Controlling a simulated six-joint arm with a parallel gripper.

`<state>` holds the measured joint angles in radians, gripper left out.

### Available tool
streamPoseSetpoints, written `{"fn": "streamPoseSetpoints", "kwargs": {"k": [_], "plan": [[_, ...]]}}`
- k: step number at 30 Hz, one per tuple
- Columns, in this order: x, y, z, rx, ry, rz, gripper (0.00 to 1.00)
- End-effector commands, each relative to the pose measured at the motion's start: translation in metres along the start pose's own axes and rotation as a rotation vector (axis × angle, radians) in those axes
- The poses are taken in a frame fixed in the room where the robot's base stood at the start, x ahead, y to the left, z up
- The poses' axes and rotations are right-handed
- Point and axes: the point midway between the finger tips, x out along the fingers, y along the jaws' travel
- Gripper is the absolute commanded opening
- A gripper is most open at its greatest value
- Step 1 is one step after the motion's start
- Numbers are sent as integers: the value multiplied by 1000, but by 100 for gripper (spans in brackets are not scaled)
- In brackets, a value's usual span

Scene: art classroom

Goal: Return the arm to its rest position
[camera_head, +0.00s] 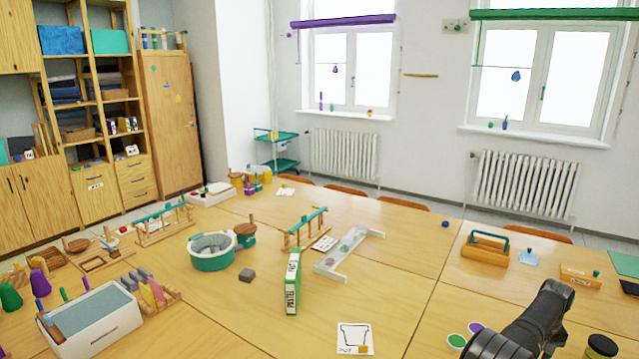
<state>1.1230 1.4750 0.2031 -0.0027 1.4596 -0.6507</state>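A black part of my arm (532,325) rises into the lower right corner of the head view, above the front right of the wooden table (420,325). It bends at the top and runs back down to the left, out of the bottom edge. No gripper fingers show, so I cannot see whether my gripper is open or holds anything.
Green and purple discs (457,341) lie left of my arm; a dark round pot (602,345) stands right of it. Bare tabletop lies between.

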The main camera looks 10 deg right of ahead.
Motion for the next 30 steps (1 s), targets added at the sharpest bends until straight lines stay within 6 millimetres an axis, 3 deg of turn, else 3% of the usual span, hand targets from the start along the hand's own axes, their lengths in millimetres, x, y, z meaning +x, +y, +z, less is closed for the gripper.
{"fn": "streamPoseSetpoints", "kwargs": {"k": [10,17,18,30], "plan": [[7,0,0,0,-1,-1,53],[44,-1,1,0,-2,-1,53],[26,1,-1,0,5,4,53],[-54,0,-1,0,3,2,53]]}}
